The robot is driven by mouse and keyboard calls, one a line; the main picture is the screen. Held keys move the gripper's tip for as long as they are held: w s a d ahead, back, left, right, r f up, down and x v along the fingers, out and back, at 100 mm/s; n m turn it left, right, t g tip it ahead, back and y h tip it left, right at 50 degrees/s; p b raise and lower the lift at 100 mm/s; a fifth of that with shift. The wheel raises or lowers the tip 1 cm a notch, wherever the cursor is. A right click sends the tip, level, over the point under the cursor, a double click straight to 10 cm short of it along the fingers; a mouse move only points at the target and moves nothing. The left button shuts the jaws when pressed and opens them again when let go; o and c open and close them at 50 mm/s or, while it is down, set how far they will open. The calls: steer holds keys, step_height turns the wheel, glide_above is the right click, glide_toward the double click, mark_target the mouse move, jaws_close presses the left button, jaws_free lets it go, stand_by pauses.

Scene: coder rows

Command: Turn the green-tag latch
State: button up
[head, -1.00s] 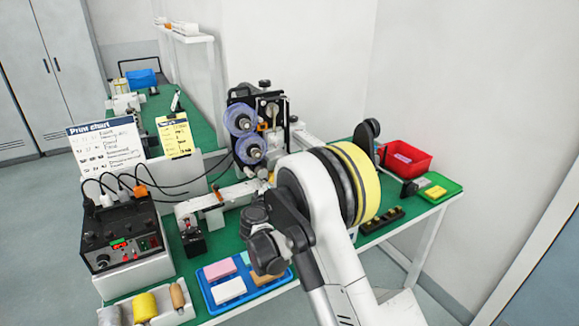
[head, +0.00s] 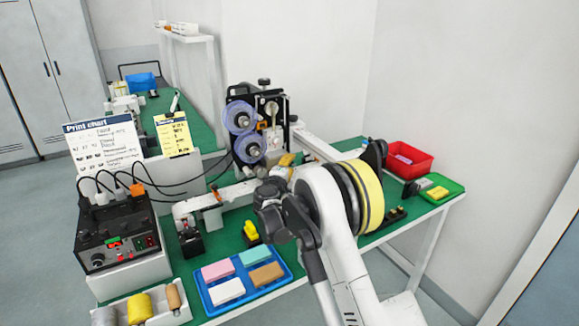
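I cannot make out a green-tag latch; my arm covers part of the bench. The coder (head: 272,107) is a dark unit with two purple-blue reels (head: 240,117) at the back of the green bench. A white rail (head: 232,193) with a small orange part (head: 216,190) runs below it. A small yellow part on a dark base (head: 251,231) stands in front of the rail. My white and dark arm crosses the middle and right of the bench. I cannot pick out my gripper's fingers; the arm seems to hide them.
A blue tray (head: 245,293) with coloured blocks lies at the front. A control box (head: 118,242) with cables stands left, beside a bin of rolls (head: 148,310). A red bin (head: 405,159) and green tray (head: 436,190) sit right. Chart signs (head: 104,143) stand at the back left.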

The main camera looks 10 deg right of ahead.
jaws_close()
steer(key=shift+r+m+g+p, duration=0.1)
steer(key=shift+m+g+p, duration=0.2)
steer(key=shift+p, duration=0.05)
steer(key=shift+d+r+m+g+y+p, duration=0.1)
steer(key=shift+m+g+y+p, duration=1.15)
steer(key=shift+y+p, duration=0.3)
steer(key=shift+d+r+m+g+y+p, duration=0.1)
steer(key=shift+m+g+y+p, duration=0.95)
steer(key=shift+m+y+p, duration=0.5)
